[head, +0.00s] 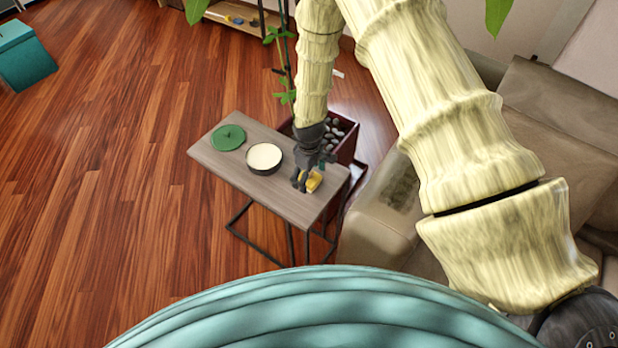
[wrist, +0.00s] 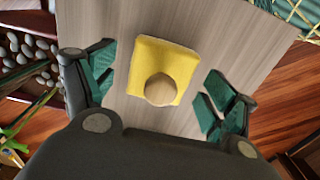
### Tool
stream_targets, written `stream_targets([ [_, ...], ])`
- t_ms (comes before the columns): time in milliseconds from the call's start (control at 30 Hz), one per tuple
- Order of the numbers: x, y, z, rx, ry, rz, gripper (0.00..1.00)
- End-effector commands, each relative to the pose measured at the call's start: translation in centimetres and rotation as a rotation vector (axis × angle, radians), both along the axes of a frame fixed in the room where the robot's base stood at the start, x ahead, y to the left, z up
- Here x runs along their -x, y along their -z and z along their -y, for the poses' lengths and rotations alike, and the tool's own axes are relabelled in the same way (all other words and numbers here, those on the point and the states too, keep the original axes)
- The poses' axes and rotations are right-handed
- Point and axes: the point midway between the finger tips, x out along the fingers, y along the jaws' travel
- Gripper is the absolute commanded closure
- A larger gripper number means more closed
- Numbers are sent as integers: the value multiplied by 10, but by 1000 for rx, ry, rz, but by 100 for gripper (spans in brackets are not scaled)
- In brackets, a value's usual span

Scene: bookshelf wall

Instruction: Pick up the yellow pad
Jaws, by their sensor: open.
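The yellow pad (wrist: 164,62) lies on the grey wood-grain side table (wrist: 215,30), with a round tan knob (wrist: 160,90) on it. In the head view the yellow pad (head: 314,181) shows near the table's right end, partly hidden by my gripper. My gripper (head: 301,182) points down over the pad. In the wrist view the fingers of my gripper (wrist: 160,98) are spread, one on each side of the pad, with clear gaps to it. It is empty.
A dark round container with a cream top (head: 264,157) and a green lid-like disc (head: 228,137) sit on the table left of my gripper. A planter with stones (head: 345,142) stands behind the table. A beige sofa (head: 380,215) is close on the right. Open wooden floor (head: 120,180) lies left.

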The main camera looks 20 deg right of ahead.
Motion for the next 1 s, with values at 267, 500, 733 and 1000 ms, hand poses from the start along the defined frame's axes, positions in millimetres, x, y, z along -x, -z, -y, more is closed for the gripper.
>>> stream_targets([
  [267, 0, 6, 0, 0, 0, 0, 14],
  [500, 0, 6, 0, 1, 0, -1, 38],
  [733, 0, 6, 0, 1, 0, -1, 63],
  [1000, 0, 4, 0, 0, 0, 0, 67],
])
